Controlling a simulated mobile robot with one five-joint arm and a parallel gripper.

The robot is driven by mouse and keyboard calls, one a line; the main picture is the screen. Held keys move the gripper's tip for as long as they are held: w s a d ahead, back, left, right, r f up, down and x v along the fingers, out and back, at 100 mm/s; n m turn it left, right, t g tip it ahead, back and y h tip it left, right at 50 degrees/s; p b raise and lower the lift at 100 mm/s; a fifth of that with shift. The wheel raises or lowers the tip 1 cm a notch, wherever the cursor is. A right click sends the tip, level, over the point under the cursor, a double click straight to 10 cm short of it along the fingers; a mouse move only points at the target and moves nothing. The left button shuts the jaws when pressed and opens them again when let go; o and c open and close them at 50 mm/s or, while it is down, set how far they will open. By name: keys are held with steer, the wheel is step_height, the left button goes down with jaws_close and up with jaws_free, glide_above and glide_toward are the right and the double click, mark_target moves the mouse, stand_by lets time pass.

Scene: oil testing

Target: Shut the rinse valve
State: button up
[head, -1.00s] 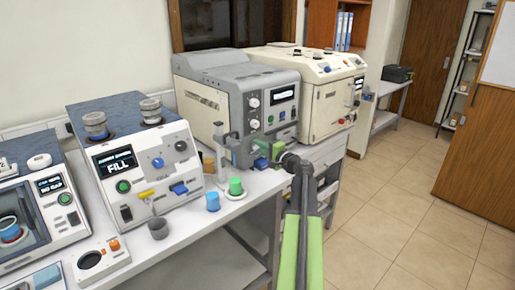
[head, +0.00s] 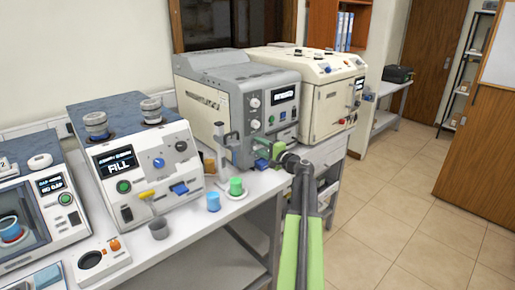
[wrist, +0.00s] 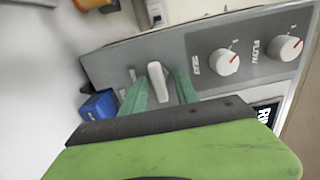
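A pale lever handle (wrist: 157,82) stands on the front panel of the grey machine (head: 225,95). In the wrist view it lies between the two green fingers of my gripper (wrist: 161,80), with a narrow gap on each side. The lettering beside the lever is partly hidden, so I cannot read whether it names the rinse valve. In the head view my gripper (head: 264,147) is at the lower front of the grey machine and hides the lever.
Two white knobs, one marked FLOW (wrist: 286,48), sit right of the lever. A blue part (wrist: 100,106) is close left of my fingers. Blue (head: 213,201) and green (head: 236,187) cups stand on the bench below. A cream machine (head: 315,85) is behind.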

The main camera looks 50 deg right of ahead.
steer(key=s+a, duration=0.1)
steer(key=s, duration=1.6)
steer(key=shift+s+a, duration=0.15)
steer(key=shift+s, duration=0.05)
